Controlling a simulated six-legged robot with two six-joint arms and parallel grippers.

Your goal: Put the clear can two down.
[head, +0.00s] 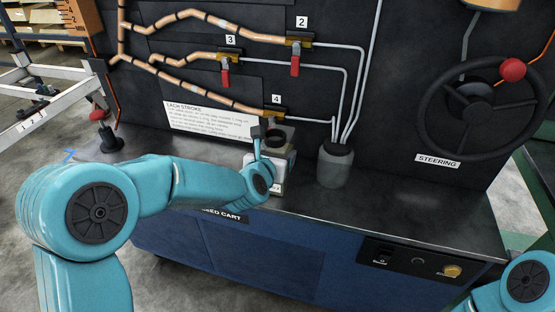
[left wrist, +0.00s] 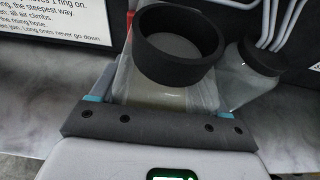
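A clear can with a wide black collar at its mouth (head: 276,141) is at the left-middle of the cart top. It also fills the upper middle of the left wrist view (left wrist: 165,95), with pale contents low in it. My left gripper (head: 268,158) is at this can. In the left wrist view its light blue fingertips lie along both sides of the can and appear closed on it. My right gripper is out of view.
A clear jar with a dark top (head: 335,165) and pale tubes stands right of the can. The dark panel behind carries copper pipes, valves with red handles (head: 295,65) and a steering wheel (head: 485,95). The cart top (head: 420,210) is clear to the right.

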